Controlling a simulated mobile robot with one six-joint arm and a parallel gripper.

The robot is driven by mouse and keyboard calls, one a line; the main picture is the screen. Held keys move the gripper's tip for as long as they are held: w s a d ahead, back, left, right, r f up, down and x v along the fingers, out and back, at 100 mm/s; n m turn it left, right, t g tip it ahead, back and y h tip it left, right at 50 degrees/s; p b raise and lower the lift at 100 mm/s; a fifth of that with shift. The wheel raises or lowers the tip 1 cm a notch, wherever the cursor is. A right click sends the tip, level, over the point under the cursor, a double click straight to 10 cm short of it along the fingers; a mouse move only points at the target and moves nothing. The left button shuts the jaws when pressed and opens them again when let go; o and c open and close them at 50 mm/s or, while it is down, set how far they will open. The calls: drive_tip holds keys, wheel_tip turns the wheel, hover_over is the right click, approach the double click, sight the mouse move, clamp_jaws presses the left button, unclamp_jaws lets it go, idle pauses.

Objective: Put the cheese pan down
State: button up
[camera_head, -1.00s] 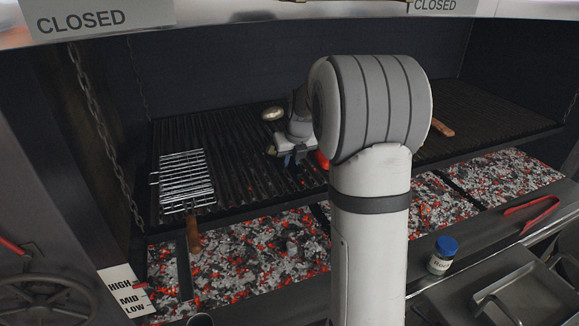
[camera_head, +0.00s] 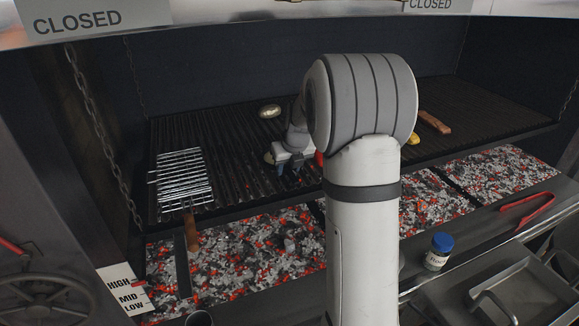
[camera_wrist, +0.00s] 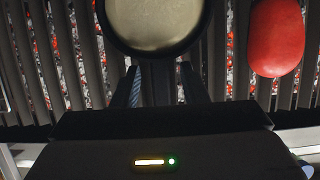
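The cheese pan (camera_wrist: 155,22) is a small round dark pan with a pale, smooth cheese filling. It shows at the top of the wrist view, cut off by the edge. Its dark handle runs back between the two fingers of my gripper (camera_wrist: 160,85), which appear shut on it. In the head view my gripper (camera_head: 284,167) is low over the left-middle part of the dark grill grate (camera_head: 225,135). The pan (camera_head: 268,158) shows there only as a small sliver left of the gripper. I cannot tell whether its base touches the bars.
A red food item (camera_wrist: 277,38) lies close to the pan's right. A pale rounded item (camera_head: 270,111) is behind the gripper. A wire grill basket (camera_head: 184,178) lies left. A sausage (camera_head: 435,122) and yellow item (camera_head: 414,138) lie right. Bare bars are left of the gripper.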

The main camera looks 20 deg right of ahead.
drive_tip(key=shift+r, duration=0.1)
drive_tip(key=b+v, duration=0.2)
drive_tip(key=v, duration=1)
drive_tip(key=s+a+f+m, duration=0.2)
drive_tip(key=s+a+m, duration=0.2)
drive_tip(key=s+m, duration=0.5)
drive_tip(key=s+a+f+m, duration=0.2)
drive_tip(key=s+a+m, duration=0.2)
drive_tip(key=s+m, duration=0.6)
drive_tip(key=s+a+f+m+g, duration=0.1)
drive_tip(key=s+a+m, duration=0.3)
drive_tip(key=s+m, duration=0.5)
drive_tip(key=f+m, duration=0.1)
drive_tip(key=m, duration=0.6)
drive_tip(key=shift+s+a+m, duration=0.2)
drive_tip(key=shift+m, duration=0.2)
drive_tip(key=shift+f, duration=0.15)
